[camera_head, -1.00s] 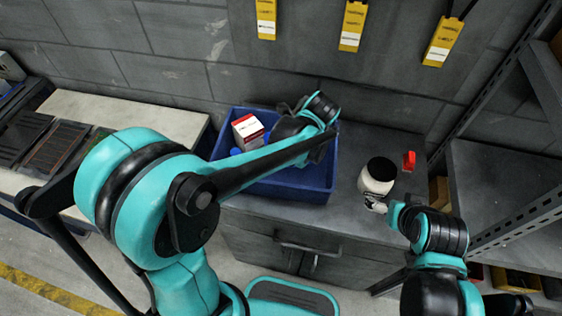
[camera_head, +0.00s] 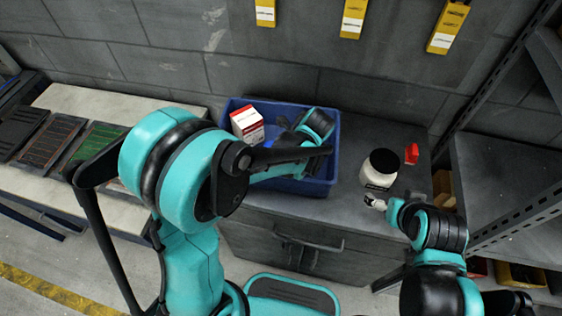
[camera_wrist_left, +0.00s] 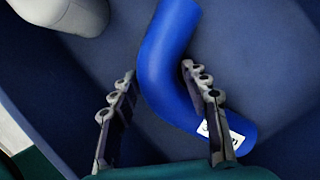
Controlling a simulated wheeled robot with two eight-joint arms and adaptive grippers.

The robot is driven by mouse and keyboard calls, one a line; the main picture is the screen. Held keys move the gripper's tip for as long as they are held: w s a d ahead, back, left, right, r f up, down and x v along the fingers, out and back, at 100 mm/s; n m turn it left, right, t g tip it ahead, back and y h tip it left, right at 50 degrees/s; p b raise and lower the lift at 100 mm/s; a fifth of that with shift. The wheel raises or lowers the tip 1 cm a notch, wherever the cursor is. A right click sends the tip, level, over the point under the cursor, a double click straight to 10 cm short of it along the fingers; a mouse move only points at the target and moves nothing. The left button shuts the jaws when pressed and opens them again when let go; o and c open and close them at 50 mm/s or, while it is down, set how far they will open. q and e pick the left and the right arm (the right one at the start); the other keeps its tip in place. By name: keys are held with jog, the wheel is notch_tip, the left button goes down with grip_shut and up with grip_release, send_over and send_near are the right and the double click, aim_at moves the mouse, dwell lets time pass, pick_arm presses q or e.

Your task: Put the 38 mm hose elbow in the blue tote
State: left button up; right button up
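The blue tote (camera_head: 320,188) stands on the grey cabinet top. The blue hose elbow (camera_wrist_left: 165,60), a bent tube with a white label, lies inside the tote in the left wrist view. My left gripper (camera_wrist_left: 160,98) is open inside the tote. In the head view my left arm hides most of this gripper. My right gripper (camera_head: 375,203) is beside the white jar, too small to tell whether it is open.
A red and white carton (camera_head: 248,124) is in the tote's left part. A white jar with a black lid (camera_head: 380,170) and a red object (camera_head: 412,153) stand right of the tote. A grey rounded thing (camera_wrist_left: 65,12) shows in the left wrist view. Metal shelving (camera_head: 510,190) is at right.

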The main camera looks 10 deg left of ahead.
pick_arm(q)
jog(key=shift+o, duration=0.9)
jog(key=shift+r, duration=0.1)
jog(key=shift+r, duration=0.15)
jog(key=p+v, duration=0.3)
jog(key=v, duration=0.8)
jog(key=shift+p, duration=0.3)
jog(key=s+a+r+n+t+h, duration=0.2)
jog(key=s+a+n+t, duration=0.1)
jog(key=n, duration=0.8)
jog(key=s+a+r+n+t+h, duration=0.2)
jog(key=s+a+n, duration=0.4)
jog(key=n, duration=0.6)
jog(key=shift+s+a+r+t, duration=0.15)
jog(key=shift+s+r+t, duration=0.3)
jog(key=shift+s, duration=0.65)
